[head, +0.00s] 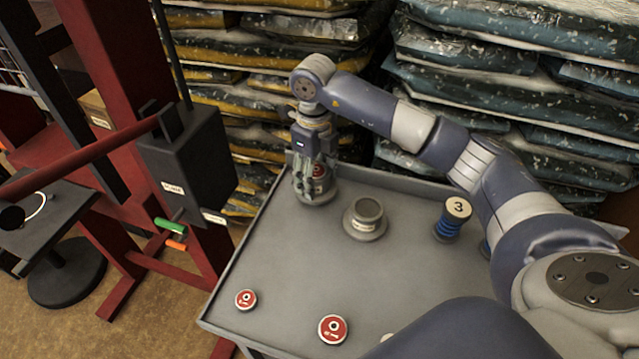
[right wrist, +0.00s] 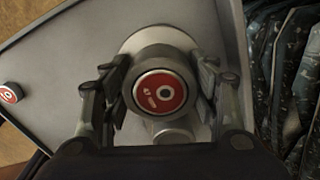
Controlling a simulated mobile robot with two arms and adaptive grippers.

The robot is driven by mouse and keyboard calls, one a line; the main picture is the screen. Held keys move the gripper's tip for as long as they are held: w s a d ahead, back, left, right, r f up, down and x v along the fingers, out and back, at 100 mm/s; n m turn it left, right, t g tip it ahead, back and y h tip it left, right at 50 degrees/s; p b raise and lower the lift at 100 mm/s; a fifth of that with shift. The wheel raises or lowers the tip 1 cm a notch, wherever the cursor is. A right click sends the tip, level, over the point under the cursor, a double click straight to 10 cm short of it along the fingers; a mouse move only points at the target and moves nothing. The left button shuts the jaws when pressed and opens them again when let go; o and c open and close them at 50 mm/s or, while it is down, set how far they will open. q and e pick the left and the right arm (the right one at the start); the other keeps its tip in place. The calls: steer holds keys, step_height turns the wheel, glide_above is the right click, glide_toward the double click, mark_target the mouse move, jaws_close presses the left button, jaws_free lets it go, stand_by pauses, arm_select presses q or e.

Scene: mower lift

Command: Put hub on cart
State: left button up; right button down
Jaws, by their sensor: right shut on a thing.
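My right gripper (head: 312,172) reaches down over the far left corner of the grey cart (head: 285,265). It is shut on a grey flanged hub (head: 320,197) with a red disc on top. In the right wrist view the two fingers of the gripper (right wrist: 160,92) close on opposite sides of the hub (right wrist: 125,45), and its red face with a white ring looks up at the camera. The hub is upright, with its wide flange at or just above the cart top; I cannot tell if it touches. My left gripper is not in view.
A second grey flanged piece (head: 367,214) stands close by on the right. A blue spool marked 3 (head: 453,219) stands farther right. Two red discs (head: 245,299) (head: 333,329) lie near the front. Stacked bags (head: 500,90) rise behind; a red frame (head: 120,110) stands left. The cart's middle is clear.

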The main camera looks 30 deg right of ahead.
mark_target(315, 189)
steer(key=shift+f+p, duration=0.4)
steer(key=shift+f, duration=1.75)
steer(key=shift+w, duration=0.1)
steer(key=shift+f, duration=0.15)
steer(key=c, duration=0.6)
jaws_free()
steer(key=shift+f, duration=0.1)
steer(key=shift+r, duration=0.3)
step_height(315, 189, up, 12)
steer(key=shift+a+f+b, duration=0.1)
steer(key=shift+f+b, duration=0.05)
steer(key=shift+b, duration=1)
